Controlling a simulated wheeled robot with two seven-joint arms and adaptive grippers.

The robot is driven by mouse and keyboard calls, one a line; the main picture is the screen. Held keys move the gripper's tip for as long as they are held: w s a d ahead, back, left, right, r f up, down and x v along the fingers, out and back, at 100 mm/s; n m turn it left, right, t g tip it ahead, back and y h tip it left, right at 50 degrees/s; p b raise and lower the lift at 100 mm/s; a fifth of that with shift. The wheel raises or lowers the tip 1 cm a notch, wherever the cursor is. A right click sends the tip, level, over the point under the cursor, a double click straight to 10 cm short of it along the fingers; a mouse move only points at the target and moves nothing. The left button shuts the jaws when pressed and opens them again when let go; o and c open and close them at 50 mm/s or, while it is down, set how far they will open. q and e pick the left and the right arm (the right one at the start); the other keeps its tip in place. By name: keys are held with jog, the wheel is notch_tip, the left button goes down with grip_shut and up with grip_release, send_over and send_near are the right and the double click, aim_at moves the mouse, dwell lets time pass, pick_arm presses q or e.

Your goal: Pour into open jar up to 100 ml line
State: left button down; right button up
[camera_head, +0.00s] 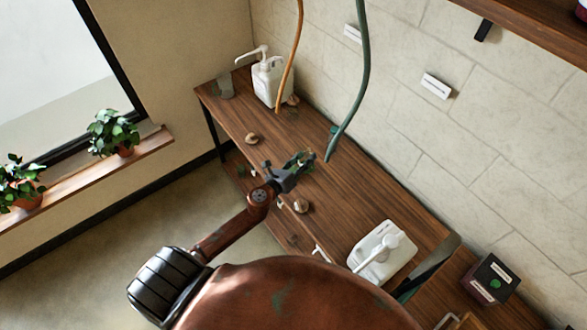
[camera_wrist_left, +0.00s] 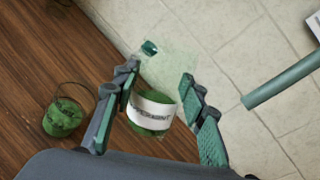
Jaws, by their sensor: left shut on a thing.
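My left gripper (camera_head: 304,160) is over the middle of the wooden table. In the left wrist view its fingers (camera_wrist_left: 160,100) are shut around a clear glass jar (camera_wrist_left: 172,72) with a white label and green contents. In the head view the held jar is small and mostly lost against the gripper. A small clear container (camera_head: 225,87) stands at the table's far left end; I cannot tell whether it is open or has a fill line. My right gripper is not in view.
A white pump canister (camera_head: 268,82) stands at the far end, another (camera_head: 384,250) at the near end. Orange (camera_head: 291,55) and green (camera_head: 358,90) hoses hang over the table. A small green pot with a handle (camera_wrist_left: 63,117) is left of the jar. A dark box (camera_head: 491,281) sits lower right.

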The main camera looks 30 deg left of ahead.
pick_arm(q)
jog(key=shift+f+m+t+b, duration=0.25)
jog(key=shift+m+b, duration=0.25)
jog(key=shift+b, duration=0.6)
jog(key=m+b, duration=0.2)
jog(key=b, duration=0.1)
jog(key=m+t+b, duration=0.1)
jog(key=b, duration=0.2)
jog(key=shift+r+m+t+y, duration=0.1)
jog(key=shift+m+t+y, duration=0.15)
jog(key=shift+m+y, duration=0.15)
jog(key=shift+r+m, duration=0.2)
jog(key=shift+m, duration=0.1)
